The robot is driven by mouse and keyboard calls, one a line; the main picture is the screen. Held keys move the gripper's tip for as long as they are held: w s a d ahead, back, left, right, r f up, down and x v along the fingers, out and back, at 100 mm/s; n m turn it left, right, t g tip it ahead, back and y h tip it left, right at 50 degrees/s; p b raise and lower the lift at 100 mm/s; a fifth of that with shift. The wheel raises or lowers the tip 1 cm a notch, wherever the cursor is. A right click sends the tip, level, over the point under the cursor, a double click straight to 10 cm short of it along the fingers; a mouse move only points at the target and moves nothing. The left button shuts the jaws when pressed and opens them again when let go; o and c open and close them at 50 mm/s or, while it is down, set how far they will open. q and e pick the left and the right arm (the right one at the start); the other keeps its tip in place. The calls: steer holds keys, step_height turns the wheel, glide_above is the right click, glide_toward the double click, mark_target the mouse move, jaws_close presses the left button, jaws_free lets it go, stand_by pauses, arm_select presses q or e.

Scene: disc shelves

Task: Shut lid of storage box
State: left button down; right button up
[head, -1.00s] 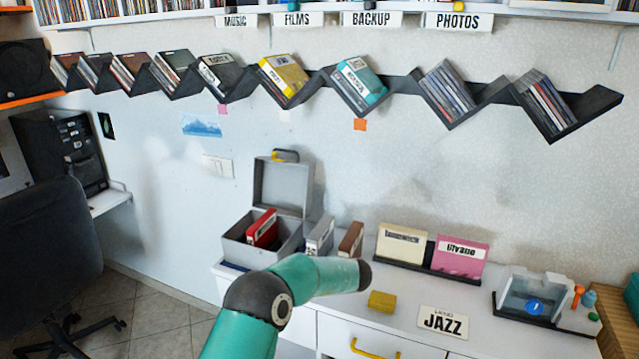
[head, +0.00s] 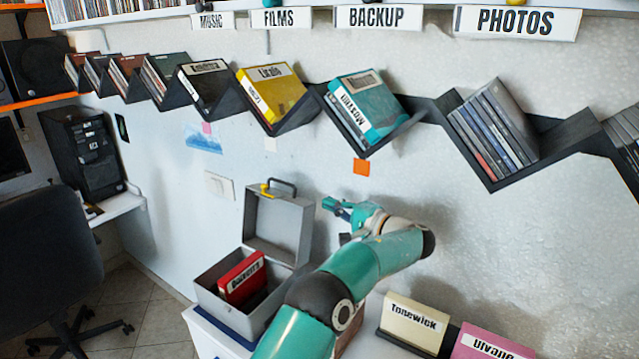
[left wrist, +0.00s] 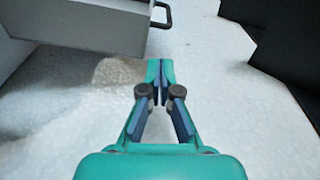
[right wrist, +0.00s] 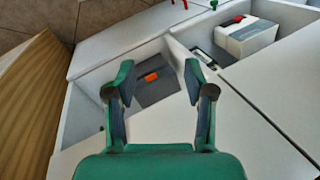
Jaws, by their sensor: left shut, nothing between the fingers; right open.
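The grey storage box (head: 212,299) stands on the white cabinet in the head view. Its lid (head: 277,229) stands open and upright at the back, with a dark handle and a yellow latch on top. A red case (head: 240,279) sits inside the box. My left gripper (head: 328,205) is shut and empty, just right of the lid near its upper edge, apart from it. In the left wrist view, the gripper (left wrist: 160,64) points at the wall, with the lid (left wrist: 90,20) and its handle at the upper left. My right gripper (right wrist: 160,72) is open and empty, seen only in its wrist view.
The zigzag wall shelf (head: 493,180) with discs runs above the box. Cream (head: 413,324) and pink (head: 488,345) cases stand to the right. The right wrist view shows white compartments with a grey box (right wrist: 157,87) and a white-grey box (right wrist: 248,39).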

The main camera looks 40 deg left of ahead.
arm_select(q)
steer(key=a+p, duration=0.1)
steer(key=a, duration=0.2)
steer(key=a+p, duration=0.1)
steer(key=a, duration=0.2)
steer(key=w+a+p, duration=0.1)
steer(key=a+p, duration=0.1)
steer(key=a, duration=0.2)
steer(key=shift+r, duration=0.15)
steer(key=shift+w, duration=0.1)
arm_select(e)
steer(key=r, duration=0.4)
steer(key=shift+w+d, duration=0.2)
steer(key=shift+w, duration=0.05)
